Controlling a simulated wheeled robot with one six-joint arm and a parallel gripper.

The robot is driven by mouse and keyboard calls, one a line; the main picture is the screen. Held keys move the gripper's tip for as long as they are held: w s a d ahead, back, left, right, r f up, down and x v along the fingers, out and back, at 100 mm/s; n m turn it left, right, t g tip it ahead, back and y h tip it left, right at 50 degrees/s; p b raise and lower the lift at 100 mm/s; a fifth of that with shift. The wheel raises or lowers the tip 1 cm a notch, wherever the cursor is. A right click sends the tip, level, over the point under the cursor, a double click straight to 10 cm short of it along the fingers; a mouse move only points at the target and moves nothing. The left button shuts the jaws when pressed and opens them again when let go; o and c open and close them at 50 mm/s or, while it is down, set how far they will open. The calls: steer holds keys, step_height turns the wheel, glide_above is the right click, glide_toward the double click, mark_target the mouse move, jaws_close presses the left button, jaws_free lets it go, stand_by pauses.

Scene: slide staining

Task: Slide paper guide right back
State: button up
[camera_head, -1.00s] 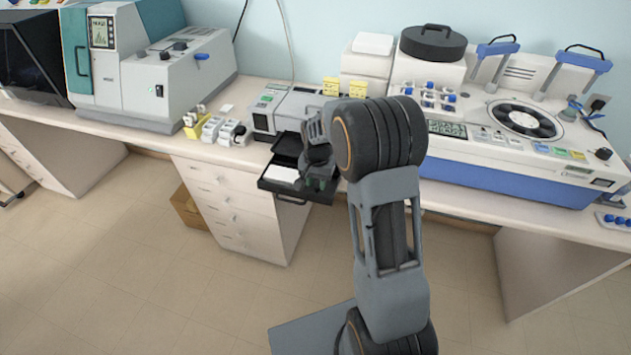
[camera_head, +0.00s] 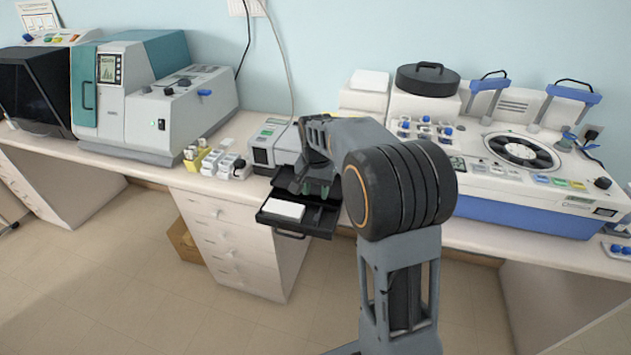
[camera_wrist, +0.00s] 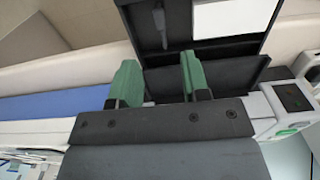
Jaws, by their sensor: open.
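A black paper tray (camera_head: 262,217) is pulled out from the front of a grey-white printer (camera_head: 268,138) on the bench. A white paper stack (camera_head: 285,210) lies on its left side. My gripper (camera_head: 314,188) is over the rear right part of the tray. In the wrist view, my gripper (camera_wrist: 160,74) is open, its two green fingers apart with nothing seen between them. The tray's black interior (camera_wrist: 210,48) and the white paper (camera_wrist: 224,16) lie beyond the fingers. A small grey part (camera_wrist: 160,22), perhaps the paper guide, stands left of the paper; I cannot tell for sure.
Small bottles and a yellow holder (camera_head: 195,160) stand left of the printer. A large grey and teal machine (camera_head: 150,105) is further left. A white and blue staining machine (camera_head: 500,212) fills the right. Drawers (camera_head: 228,235) are below the tray; the floor in front is clear.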

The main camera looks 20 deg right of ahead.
steer(key=shift+r, duration=1.75)
